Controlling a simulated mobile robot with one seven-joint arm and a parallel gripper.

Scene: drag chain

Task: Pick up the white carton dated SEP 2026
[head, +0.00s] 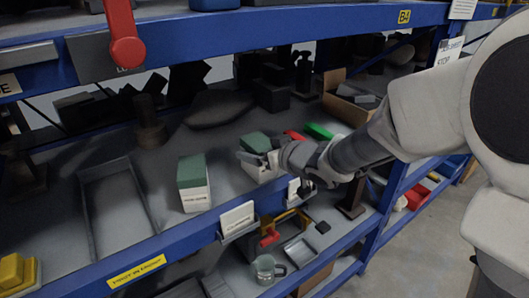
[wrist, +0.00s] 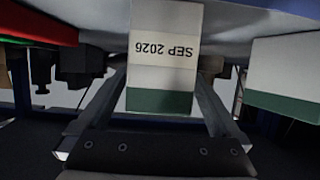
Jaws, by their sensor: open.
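The white carton dated SEP 2026 (wrist: 164,48) has a green top and shows upside down in the wrist view, its date facing the camera. In the head view it is the carton (head: 257,144) at my gripper (head: 262,159), partly hidden by it. My gripper is open; in the wrist view its fingers (wrist: 160,88) lie on either side of the carton, with visible gaps. Whether the fingertips reach past its front face is hard to tell. A second white carton with a green top (head: 193,184) stands to the left on the shelf; it also shows in the wrist view (wrist: 285,72).
An empty grey tray (head: 86,215) lies at the left of the shelf. Label holders (head: 237,219) stand along the blue front edge. Red and green items (head: 318,131) and a cardboard box (head: 345,108) are behind to the right. The upper blue shelf (head: 300,20) runs overhead.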

